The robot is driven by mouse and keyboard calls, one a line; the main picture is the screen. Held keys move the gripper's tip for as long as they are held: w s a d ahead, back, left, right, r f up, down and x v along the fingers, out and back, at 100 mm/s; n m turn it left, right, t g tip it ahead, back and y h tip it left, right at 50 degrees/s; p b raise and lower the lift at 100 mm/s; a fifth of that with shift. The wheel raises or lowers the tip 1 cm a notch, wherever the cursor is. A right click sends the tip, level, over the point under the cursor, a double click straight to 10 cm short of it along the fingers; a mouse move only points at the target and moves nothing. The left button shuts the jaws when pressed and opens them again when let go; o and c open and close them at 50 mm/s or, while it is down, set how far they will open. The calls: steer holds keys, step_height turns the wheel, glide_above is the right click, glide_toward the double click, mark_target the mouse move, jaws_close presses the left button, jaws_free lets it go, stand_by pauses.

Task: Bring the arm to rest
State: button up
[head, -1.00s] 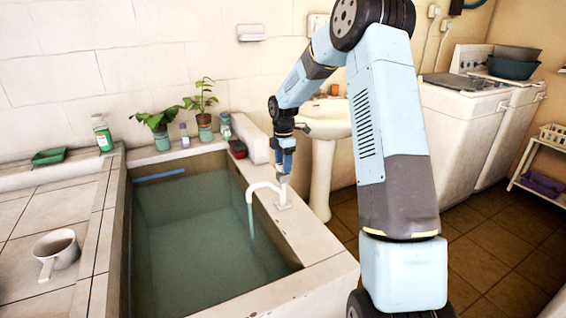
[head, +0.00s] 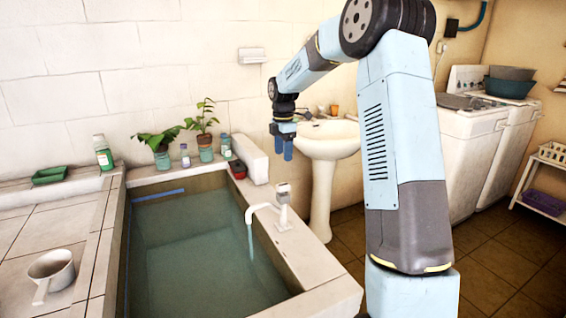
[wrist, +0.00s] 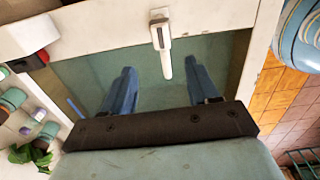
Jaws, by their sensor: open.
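My gripper (head: 282,148) hangs at the end of my arm, pointing down, in the head view. It is above and behind the white faucet (head: 281,205), apart from it, near the basin's right rim. In the wrist view my gripper's two blue fingers (wrist: 160,90) are spread, with nothing between them. The faucet also shows in the wrist view (wrist: 160,35), beyond the fingertips. Water runs from its spout into the basin (head: 318,272).
Potted plants (head: 204,150) and bottles stand along the basin's back edge, with a white block (head: 250,158) at the corner. A white pedestal sink (head: 325,145) stands behind my gripper. A white dipper (head: 52,270) lies on the left counter.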

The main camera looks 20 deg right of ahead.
steer(key=shift+r, duration=0.5)
steer(key=s+a+r+m+t+h, duration=0.1)
steer(key=s+r+m, duration=0.45)
steer(key=s, duration=0.45)
steer(key=s+r+m+t, duration=0.2)
steer(key=s+r+m, duration=0.2)
steer(key=s+r, duration=0.45)
steer(key=s+f+m+t+y, duration=0.1)
steer(key=s+m, duration=1)
steer(key=s, duration=1.3)
steer(key=shift+s+d+f+t, duration=0.3)
steer(key=shift+d+f+t, duration=0.15)
steer(key=shift+f+t, duration=0.45)
